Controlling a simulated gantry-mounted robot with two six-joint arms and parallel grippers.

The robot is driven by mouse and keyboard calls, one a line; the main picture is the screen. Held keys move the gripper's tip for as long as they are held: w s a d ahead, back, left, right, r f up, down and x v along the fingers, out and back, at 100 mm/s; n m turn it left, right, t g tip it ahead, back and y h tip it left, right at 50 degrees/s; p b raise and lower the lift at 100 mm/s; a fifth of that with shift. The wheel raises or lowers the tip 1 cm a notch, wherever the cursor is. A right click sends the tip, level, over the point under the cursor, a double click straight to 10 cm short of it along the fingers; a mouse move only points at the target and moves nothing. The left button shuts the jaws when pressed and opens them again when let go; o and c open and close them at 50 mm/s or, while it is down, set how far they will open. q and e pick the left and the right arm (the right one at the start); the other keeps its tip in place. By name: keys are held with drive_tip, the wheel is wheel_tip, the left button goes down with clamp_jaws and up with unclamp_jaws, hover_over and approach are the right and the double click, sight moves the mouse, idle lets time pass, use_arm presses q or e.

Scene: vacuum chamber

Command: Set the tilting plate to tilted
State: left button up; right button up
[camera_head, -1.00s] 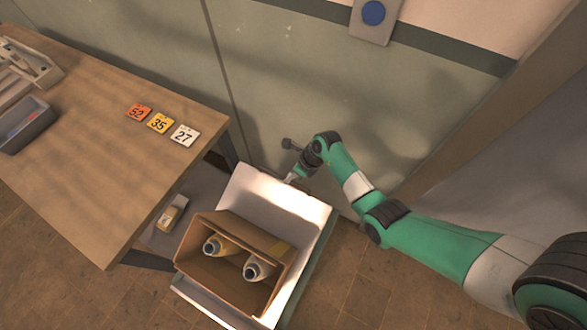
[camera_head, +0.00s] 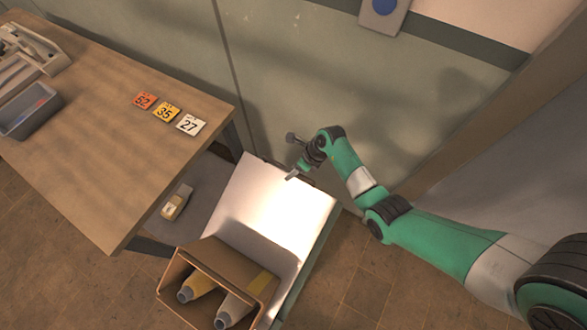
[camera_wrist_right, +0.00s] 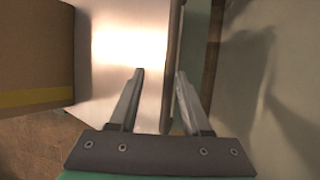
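The tilting plate (camera_head: 274,199) is a pale, shiny metal sheet beside the table in the head view. It looks tilted, with its near end low. An open cardboard box (camera_head: 218,276) holding two bottles, one yellow-toned (camera_head: 199,285) and one greyish (camera_head: 233,309), lies tipped near the plate's lower end. My right gripper (camera_head: 293,174) is at the plate's far edge. In the right wrist view the gripper (camera_wrist_right: 160,74) has its fingers apart, with the plate's edge (camera_wrist_right: 172,40) between them in the picture; contact cannot be told. My left gripper is not in view.
A wooden table (camera_head: 95,165) at left carries three number cards (camera_head: 165,112) and a grey bin (camera_head: 30,110). A small yellowish block (camera_head: 175,203) lies on a grey surface under the table's edge. A wall (camera_head: 300,80) stands close behind the plate.

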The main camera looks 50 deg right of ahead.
drive_tip(key=shift+r, duration=0.1)
drive_tip(key=p+v, duration=0.4)
drive_tip(key=v, duration=0.7)
drive_tip(key=shift+r, duration=0.2)
